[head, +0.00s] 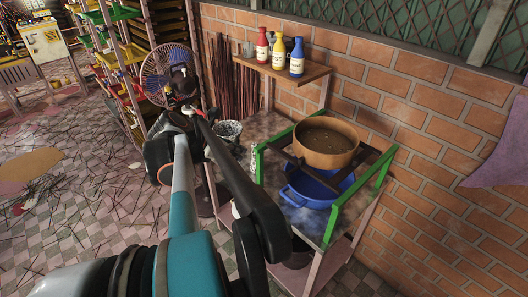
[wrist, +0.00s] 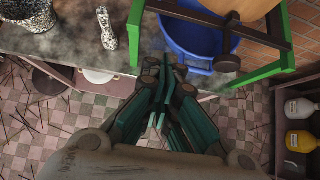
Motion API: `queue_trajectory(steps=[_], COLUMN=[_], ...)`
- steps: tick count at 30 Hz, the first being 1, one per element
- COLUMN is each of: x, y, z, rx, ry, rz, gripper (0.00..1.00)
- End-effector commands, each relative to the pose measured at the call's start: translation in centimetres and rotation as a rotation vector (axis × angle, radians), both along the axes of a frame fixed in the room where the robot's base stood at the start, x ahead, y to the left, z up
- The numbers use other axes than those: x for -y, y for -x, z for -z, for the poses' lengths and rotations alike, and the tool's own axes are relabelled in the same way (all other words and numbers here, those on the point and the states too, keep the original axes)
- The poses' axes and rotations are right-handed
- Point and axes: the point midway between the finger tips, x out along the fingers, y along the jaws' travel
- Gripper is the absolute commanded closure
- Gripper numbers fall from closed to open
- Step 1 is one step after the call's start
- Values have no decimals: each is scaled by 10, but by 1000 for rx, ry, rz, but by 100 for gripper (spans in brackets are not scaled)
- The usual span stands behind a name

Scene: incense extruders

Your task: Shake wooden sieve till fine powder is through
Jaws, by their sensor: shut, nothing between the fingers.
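The round wooden sieve (head: 326,144) rests on dark wooden rails over a green frame (head: 378,174) on the workbench. Brownish powder with some small bits lies in it. A blue basin (head: 318,188) stands below it; its inside is mostly hidden in the head view. The wrist view shows the basin (wrist: 190,40) and, at the top right, part of the sieve (wrist: 235,8). My gripper (wrist: 166,68) is shut and empty, in front of the bench edge and apart from the sieve. In the head view my arm largely hides the gripper.
A wooden shelf (head: 282,68) on the brick wall holds red, yellow and blue bottles. A fan (head: 169,75) stands behind my arm. A speckled container (head: 229,131) is on the bench's left part. Sticks are scattered over the checkered floor. Open floor lies to the left.

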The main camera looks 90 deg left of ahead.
Motion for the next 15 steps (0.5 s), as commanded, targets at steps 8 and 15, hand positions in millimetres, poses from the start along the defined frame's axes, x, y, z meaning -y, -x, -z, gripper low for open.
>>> queue_trajectory(steps=[8, 15], x=[-16, -39], y=[-19, -45], z=[24, 56], rx=[-1, -1], ry=[0, 0], rz=[4, 4], gripper=[100, 100])
